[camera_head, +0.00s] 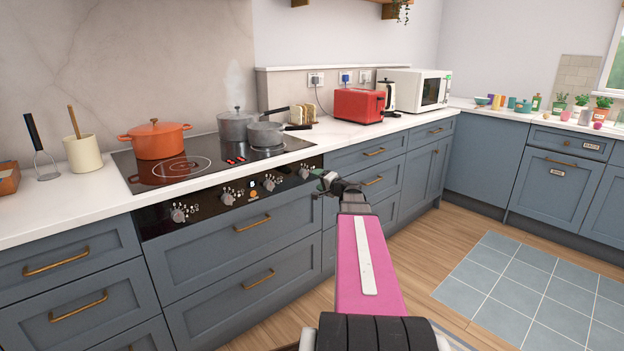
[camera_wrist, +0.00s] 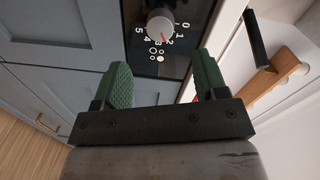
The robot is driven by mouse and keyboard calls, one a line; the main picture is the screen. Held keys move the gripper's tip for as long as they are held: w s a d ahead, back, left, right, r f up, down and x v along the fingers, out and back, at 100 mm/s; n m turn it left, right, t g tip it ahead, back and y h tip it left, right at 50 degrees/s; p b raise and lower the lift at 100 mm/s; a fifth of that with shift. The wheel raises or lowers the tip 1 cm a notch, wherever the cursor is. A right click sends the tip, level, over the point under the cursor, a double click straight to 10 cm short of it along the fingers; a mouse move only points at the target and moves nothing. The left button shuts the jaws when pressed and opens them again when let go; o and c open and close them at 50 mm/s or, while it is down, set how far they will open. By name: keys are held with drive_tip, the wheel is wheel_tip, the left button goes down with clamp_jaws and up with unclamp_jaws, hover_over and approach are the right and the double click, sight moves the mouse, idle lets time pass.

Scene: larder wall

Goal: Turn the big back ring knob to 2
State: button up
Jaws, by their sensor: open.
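The hob's control panel (camera_head: 240,192) has several round knobs in a row. The right-most knob (camera_head: 305,172) is closest to my gripper (camera_head: 326,183). In the wrist view one grey knob (camera_wrist: 160,23) shows beyond my fingertips, with numbers 0 to 5 around it. Its red mark points at about the 2. A small diagram of rings (camera_wrist: 156,55) with one filled dot is printed beside the numbers. My gripper (camera_wrist: 165,75) is open, its two green fingers apart with nothing between them and not touching the knob. I cannot tell for sure which ring this knob serves.
The hob (camera_head: 205,160) holds an orange pot (camera_head: 158,142), a steaming grey pot (camera_head: 236,124) and a grey saucepan (camera_head: 266,135). Blue drawers (camera_head: 220,248) with brass handles lie below the panel. A red toaster (camera_head: 358,106) stands on the counter. The floor to the right is clear.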

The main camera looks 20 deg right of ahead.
drive_tip(key=shift+v, duration=1.15)
drive_tip(key=s+a+f+n+g+y, duration=0.1)
drive_tip(key=s+a+f+n+g, duration=0.3)
drive_tip(key=a+f, duration=0.45)
drive_tip(key=s+a+f+n+g, duration=0.2)
drive_tip(key=s+a+f+g, duration=0.25)
drive_tip(key=a, duration=0.65)
drive_tip(key=s+a+f+n+g+h, duration=0.2)
drive_tip(key=s+a+f+g+h, duration=0.1)
drive_tip(key=s, duration=0.4)
drive_tip(key=s+a+f+n+g+h, duration=0.2)
drive_tip(key=s+a+f+g+h, duration=0.2)
drive_tip(key=s+f, duration=0.3)
drive_tip(key=shift+s+a+f+n+g, duration=0.25)
drive_tip(key=shift+s+g, duration=0.2)
drive_tip(key=shift+s, duration=0.25)
drive_tip(key=shift+r, duration=0.1)
